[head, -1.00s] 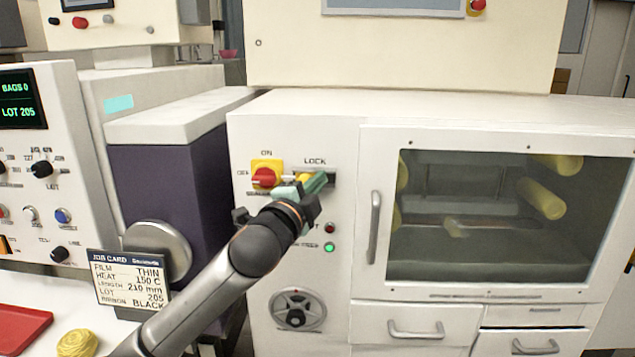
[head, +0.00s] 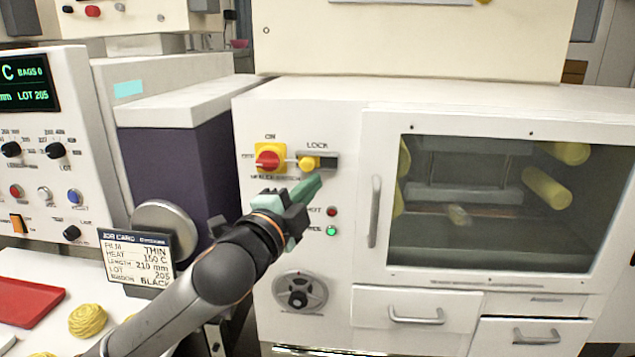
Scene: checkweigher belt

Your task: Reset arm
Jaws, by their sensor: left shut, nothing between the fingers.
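My left arm comes in from the lower left. My left gripper (head: 312,185) has green fingers that are shut and empty. They are in front of the white machine's panel, below the yellow LOCK knob (head: 309,163) and its dark slot. The gripper looks apart from the knob, though the exact gap cannot be told. The red rotary switch (head: 268,161) on a yellow plate is left of the knob, its handle lying sideways. My right gripper is not in view.
The white machine (head: 300,240) has a closed window door with a handle (head: 375,211) and drawers below. Red HOT lamp (head: 331,211) and lit green lamp (head: 331,231) sit right of my gripper. A job card (head: 137,259), red tray (head: 27,303) and yellow coil (head: 88,320) are at left.

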